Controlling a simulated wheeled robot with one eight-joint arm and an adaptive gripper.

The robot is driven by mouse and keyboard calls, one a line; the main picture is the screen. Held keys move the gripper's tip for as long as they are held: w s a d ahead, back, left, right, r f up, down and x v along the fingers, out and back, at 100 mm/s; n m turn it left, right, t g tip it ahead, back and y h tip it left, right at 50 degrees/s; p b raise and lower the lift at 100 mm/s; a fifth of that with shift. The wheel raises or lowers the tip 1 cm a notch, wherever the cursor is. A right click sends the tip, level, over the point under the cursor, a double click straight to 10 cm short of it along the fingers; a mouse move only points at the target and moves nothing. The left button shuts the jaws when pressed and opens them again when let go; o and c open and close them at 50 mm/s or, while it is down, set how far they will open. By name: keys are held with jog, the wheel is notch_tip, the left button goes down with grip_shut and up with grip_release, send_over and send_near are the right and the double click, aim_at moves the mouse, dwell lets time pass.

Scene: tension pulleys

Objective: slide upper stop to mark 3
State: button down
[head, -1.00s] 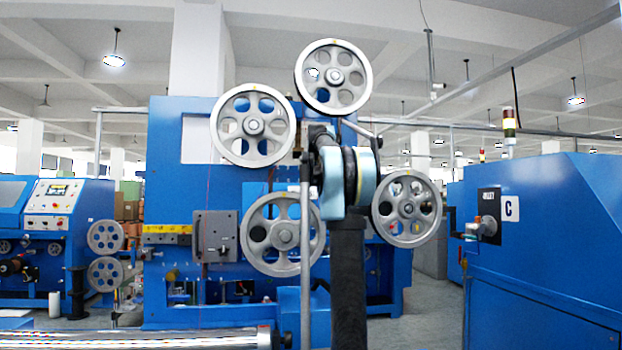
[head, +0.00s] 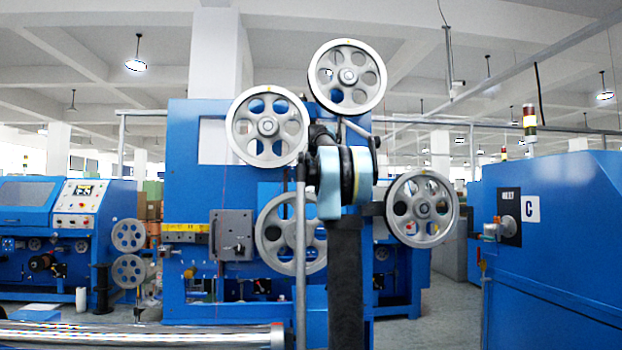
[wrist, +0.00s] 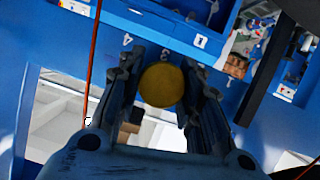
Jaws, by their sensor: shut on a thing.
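In the wrist view, a round yellow knob (wrist: 162,86), which appears to be the upper stop's handle, sits between my gripper's (wrist: 161,92) two dark fingers. My gripper is shut on it. The blue panel (wrist: 150,22) behind carries number marks. A 4 (wrist: 127,39) is up and left of the knob. A 3 (wrist: 163,55) is just above the knob, close to its top edge. A white label reading 1 (wrist: 201,41) is farther right. The stop's body and slot are hidden behind the knob and fingers. In the head view my arm hides the gripper and knob.
A red wire (wrist: 93,60) runs left of my fingers in the wrist view. In the head view, grey spoked pulleys stand around my arm, one at top (head: 347,77) and one at right (head: 422,208). A blue cabinet marked C (head: 560,250) stands at right.

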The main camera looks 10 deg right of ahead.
dwell(0.3)
jog(key=c, duration=1.1)
grip_release()
jog(key=shift+s, duration=0.1)
jog(key=v, duration=1.1)
jog(key=shift+s+a+r, duration=0.1)
jog(key=shift+s+r, duration=0.05)
jog(key=shift+s, duration=0.1)
jog(key=s+a+f+g, duration=0.3)
jog(key=s+f, duration=1.4)
jog(key=f, duration=0.4)
jog(key=s+a+f+g+y, duration=0.1)
jog(key=s+a+f+g, duration=0.3)
jog(key=s+f, duration=1.3)
jog(key=s+a+f+g+y, duration=0.1)
jog(key=s+a+f+g, duration=0.3)
jog(key=s+f, duration=1.3)
jog(key=shift+s+f+x, duration=0.1)
jog(key=shift+s+x, duration=0.3)
jog(key=shift+x, duration=1.25)
jog(key=shift+s+f+x, duration=0.1)
jog(key=shift+s+x, duration=0.25)
jog(key=shift+x, duration=1.3)
jog(key=shift+s+f+x, duration=0.1)
jog(key=shift+s+x, duration=0.3)
jog(key=shift+x, duration=1.3)
